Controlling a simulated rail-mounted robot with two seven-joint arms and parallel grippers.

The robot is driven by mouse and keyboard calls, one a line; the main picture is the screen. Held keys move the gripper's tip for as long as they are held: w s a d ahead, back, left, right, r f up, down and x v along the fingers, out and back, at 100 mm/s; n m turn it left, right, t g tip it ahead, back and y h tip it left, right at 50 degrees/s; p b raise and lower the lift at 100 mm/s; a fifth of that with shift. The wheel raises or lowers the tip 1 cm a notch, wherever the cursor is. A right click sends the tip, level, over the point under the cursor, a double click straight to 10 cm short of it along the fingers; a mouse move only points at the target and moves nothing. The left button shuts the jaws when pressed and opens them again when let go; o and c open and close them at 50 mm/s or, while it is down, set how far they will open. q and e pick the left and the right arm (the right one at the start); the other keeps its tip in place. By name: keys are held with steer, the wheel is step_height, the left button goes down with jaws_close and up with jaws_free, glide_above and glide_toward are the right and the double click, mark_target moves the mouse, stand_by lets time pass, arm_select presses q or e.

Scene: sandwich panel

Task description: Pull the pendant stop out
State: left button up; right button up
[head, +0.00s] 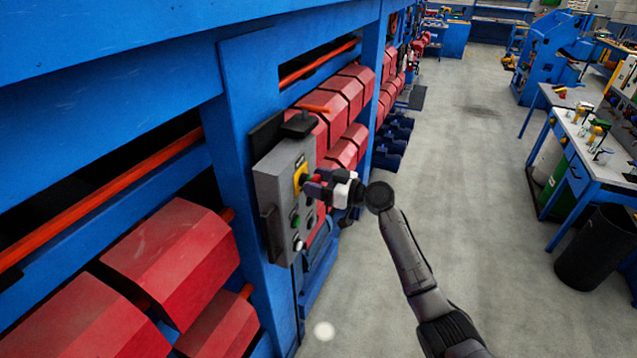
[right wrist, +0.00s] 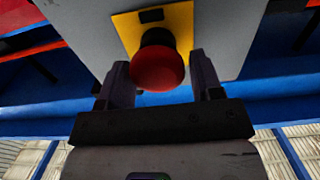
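The pendant is a grey control box (head: 270,195) fixed to the blue frame. Its red mushroom-shaped stop (right wrist: 158,70) sits on a yellow plate (right wrist: 127,28); in the head view the yellow plate (head: 300,174) shows while the stop is mostly hidden by my gripper. My right gripper (head: 315,183) is at the pendant's face. In the right wrist view its two dark fingers (right wrist: 160,80) stand apart on either side of the stop, close to it. A narrow gap shows on the right side; contact on the left is unclear. My left gripper is not in view.
Green and white buttons (head: 297,220) sit lower on the pendant. Red rollers (head: 170,262) and a blue frame (head: 245,130) fill the left side. The grey floor (head: 470,200) on the right is open up to a workbench (head: 585,150) and a black bin (head: 597,250).

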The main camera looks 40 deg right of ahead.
steer(key=shift+o, duration=1.2)
steer(key=shift+f, duration=0.1)
steer(key=b+v, duration=0.3)
steer(key=v, duration=1)
steer(key=shift+s+d+b, duration=0.25)
steer(key=shift+s+b, duration=0.05)
